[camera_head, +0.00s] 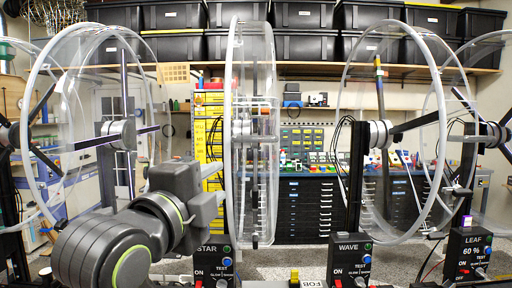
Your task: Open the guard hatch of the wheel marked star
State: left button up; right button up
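The box marked STAR (212,262) stands at the bottom, left of centre. The clear wheel (236,75) just above and right of it is seen nearly edge-on and appears to be the star wheel. My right gripper is out of view.
The WAVE box (350,260) and LEAF box (470,252) stand to the right, with clear wheels above them. Another large clear wheel (37,90) is at left, partly behind my arm. A tag marked FOB (313,284) is at the bottom edge. Cabinets (305,205) stand behind.

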pick_arm(q)
jog(key=m+h, duration=0.1)
jog(key=m, duration=0.1)
send_near(254, 140)
jog(key=p+x, duration=0.5)
jog(key=x, duration=0.5)
jog(key=shift+w+d+p, duration=0.2)
jog(key=shift+w+p, duration=0.15)
jog(key=shift+p, duration=0.05)
jog(key=shift+c, duration=0.3)
grip_shut()
